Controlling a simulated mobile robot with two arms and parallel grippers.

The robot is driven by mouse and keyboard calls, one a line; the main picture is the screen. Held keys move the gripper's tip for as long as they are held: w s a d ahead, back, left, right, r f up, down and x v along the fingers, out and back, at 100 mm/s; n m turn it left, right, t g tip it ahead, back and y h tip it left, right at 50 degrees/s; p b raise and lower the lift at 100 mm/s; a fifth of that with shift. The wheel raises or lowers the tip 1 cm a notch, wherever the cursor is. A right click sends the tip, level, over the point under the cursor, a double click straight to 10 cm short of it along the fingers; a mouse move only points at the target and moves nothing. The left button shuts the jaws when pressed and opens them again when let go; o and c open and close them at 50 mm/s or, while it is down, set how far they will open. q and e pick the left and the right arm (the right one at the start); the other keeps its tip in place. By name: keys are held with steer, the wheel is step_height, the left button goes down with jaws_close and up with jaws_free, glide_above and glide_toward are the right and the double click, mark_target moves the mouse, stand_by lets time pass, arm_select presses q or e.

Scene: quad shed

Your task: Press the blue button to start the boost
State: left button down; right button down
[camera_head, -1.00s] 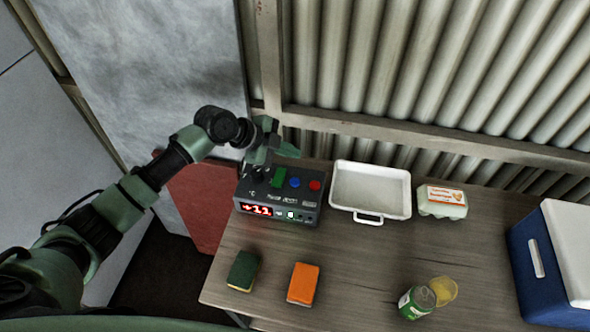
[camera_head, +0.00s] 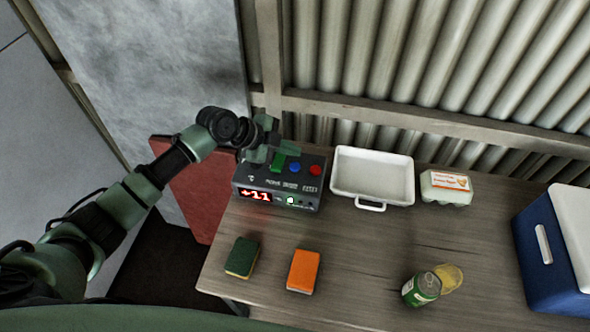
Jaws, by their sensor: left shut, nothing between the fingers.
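The dark control box (camera_head: 308,194) sits at the back left of the wooden table. Its top carries a green button (camera_head: 278,163), a blue button (camera_head: 295,168) and a red button (camera_head: 315,170) in a row. My left gripper (camera_head: 280,152) is shut and empty, just above and behind the green button, to the left of the blue button. I cannot tell whether it touches the box. The blue button is in plain sight. My right gripper is not in view.
A white tray (camera_head: 373,199) stands right of the box, then an egg carton (camera_head: 446,188). An open can (camera_head: 422,289) and a blue cooler (camera_head: 545,255) are at right. A corrugated wall (camera_head: 420,60) rises behind.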

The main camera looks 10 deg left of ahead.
mark_target(291, 167)
arm_select(q)
step_height(291, 167, down, 3)
steer(key=shift+f+b, duration=0.1)
steer(key=shift+b, duration=0.9)
stand_by(1.2)
steer(key=shift+f+b, duration=0.35)
steer(key=shift+b, duration=0.05)
steer(key=shift+f+b, duration=0.5)
stand_by(0.5)
stand_by(0.3)
steer(key=shift+r+p, duration=0.6)
steer(key=shift+r, duration=0.3)
